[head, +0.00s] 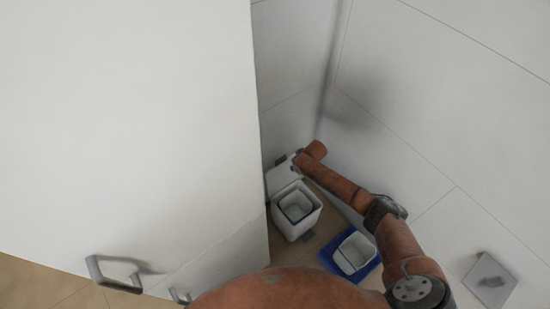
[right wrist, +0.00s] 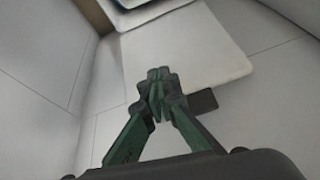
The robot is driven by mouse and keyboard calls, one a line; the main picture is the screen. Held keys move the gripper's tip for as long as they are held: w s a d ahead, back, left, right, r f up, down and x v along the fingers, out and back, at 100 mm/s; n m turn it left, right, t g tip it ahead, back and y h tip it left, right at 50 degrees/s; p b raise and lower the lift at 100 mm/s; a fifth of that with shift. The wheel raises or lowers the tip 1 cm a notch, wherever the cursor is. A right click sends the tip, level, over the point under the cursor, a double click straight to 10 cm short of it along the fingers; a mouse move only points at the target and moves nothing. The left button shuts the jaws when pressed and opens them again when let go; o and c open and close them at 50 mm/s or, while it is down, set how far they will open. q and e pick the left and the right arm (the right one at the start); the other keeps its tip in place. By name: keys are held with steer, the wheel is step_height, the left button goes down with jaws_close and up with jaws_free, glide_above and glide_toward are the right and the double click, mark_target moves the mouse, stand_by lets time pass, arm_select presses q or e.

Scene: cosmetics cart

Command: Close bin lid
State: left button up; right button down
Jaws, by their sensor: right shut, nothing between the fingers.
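A white bin (head: 297,212) with a dark-rimmed opening stands on the floor in the corner, and its lid (head: 282,178) is raised upright at the back. In the right wrist view the pale lid (right wrist: 195,50) fills the upper middle, with a dark block (right wrist: 203,102) at its near edge. My right gripper (right wrist: 158,78) is shut and empty, its green fingers overlapping the lid's near part in that view. Whether they touch it, I cannot tell. In the head view my right arm reaches behind the bin and its fingers are not clear. My left gripper is not in view.
A blue container (head: 368,270) with a white inner bucket (head: 354,252) stands right of the bin. A large white cabinet (head: 130,120) with metal handles (head: 115,275) blocks the left. Tiled walls (head: 440,90) close in behind and at right.

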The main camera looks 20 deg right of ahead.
steer(key=shift+n+g, duration=0.4)
steer(key=w+a+r+b, duration=0.2)
steer(key=w+r+b, duration=0.1)
steer(key=w+a+r+b, duration=0.1)
steer(key=w+r, duration=0.1)
steer(key=shift+w+a+r, duration=0.1)
steer(key=shift+w+a, duration=0.1)
steer(key=shift+a, duration=0.15)
step_height(320, 180, up, 6)
steer(key=a+r+g+b, duration=0.1)
steer(key=a+b, duration=0.1)
steer(key=b, duration=0.3)
steer(key=shift+n+h, duration=0.4)
steer(key=b+x, duration=0.2)
steer(key=x, duration=0.3)
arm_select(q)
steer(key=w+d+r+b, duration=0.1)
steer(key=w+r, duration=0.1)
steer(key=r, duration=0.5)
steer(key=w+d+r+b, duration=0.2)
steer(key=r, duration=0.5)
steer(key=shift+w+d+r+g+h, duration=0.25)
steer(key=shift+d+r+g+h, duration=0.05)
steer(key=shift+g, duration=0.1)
arm_select(e)
steer(key=shift+x, duration=2.5)
steer(key=shift+r, duration=0.1)
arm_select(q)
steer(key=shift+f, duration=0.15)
